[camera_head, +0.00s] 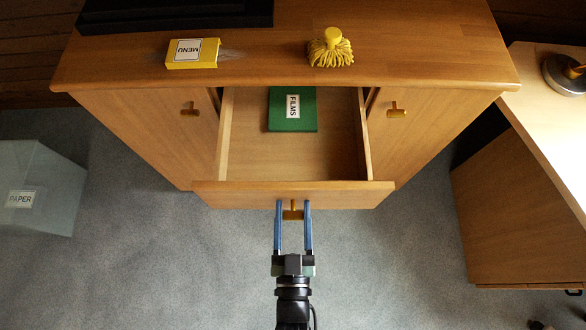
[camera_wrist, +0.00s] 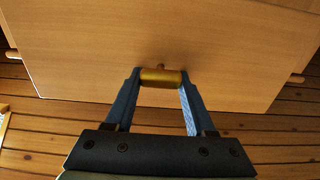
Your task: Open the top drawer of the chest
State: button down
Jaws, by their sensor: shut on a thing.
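The wooden chest (camera_head: 440,65) stands ahead with its top drawer (camera_head: 290,188) pulled out. A green box labelled FILMS (camera_head: 307,122) lies inside the drawer toward the back. My gripper (camera_head: 293,206) is at the drawer's front, shut on its brass handle (camera_head: 293,213). In the wrist view the handle (camera_wrist: 161,77) sits crosswise between the two blue fingers, against the drawer front (camera_wrist: 160,35).
Doors with brass knobs flank the drawer. A PAPER bin (camera_head: 40,185) stands left, a wooden cabinet (camera_head: 515,215) right. Carpet between is clear.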

jog(key=shift+s, duration=1.2)
jog(key=shift+c, duration=1.2)
grip_release()
jog(key=s+b, duration=0.1)
jog(key=s, duration=1.2)
